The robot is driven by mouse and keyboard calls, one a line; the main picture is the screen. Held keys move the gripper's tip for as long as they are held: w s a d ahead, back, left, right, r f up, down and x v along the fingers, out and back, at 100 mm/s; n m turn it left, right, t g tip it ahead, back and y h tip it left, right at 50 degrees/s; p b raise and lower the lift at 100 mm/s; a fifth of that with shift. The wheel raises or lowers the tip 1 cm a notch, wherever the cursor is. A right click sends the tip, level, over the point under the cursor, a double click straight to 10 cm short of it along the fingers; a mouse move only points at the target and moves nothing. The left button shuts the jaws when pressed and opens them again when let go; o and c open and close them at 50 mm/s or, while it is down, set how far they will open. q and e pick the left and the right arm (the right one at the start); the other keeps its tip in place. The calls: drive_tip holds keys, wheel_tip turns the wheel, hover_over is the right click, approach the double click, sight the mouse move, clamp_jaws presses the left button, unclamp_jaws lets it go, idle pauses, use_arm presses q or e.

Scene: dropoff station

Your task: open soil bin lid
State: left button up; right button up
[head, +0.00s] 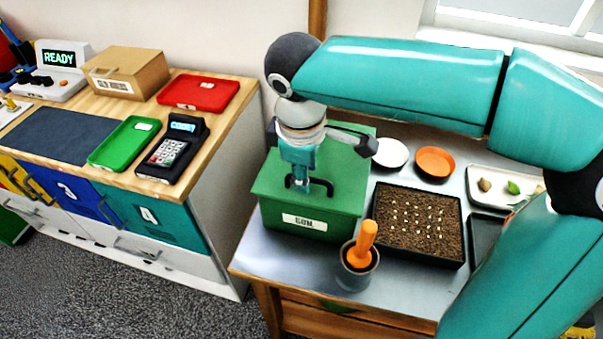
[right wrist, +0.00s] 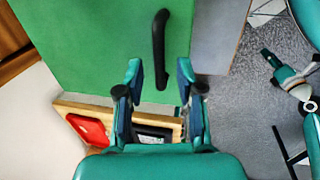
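The green soil bin (head: 285,216) stands on the metal table with a white label on its front. Its flat green lid (head: 345,165) lies closed on top. A black bar handle (head: 324,187) sits on the lid; it also shows in the right wrist view (right wrist: 159,45). My right gripper (head: 302,186) points down at the lid by the handle. In the right wrist view its fingers (right wrist: 160,75) are apart, with the handle's near end appearing between them; contact cannot be told.
A grey pot with an orange-handled tool (head: 363,245) stands right in front of the bin. A seed tray of soil (head: 464,228) lies to its right. A white dish (head: 391,153) and an orange dish (head: 435,162) are behind. A wooden-topped counter (head: 230,92) stands left, across a gap.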

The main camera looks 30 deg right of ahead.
drive_tip(key=shift+f, duration=0.2)
clamp_jaws()
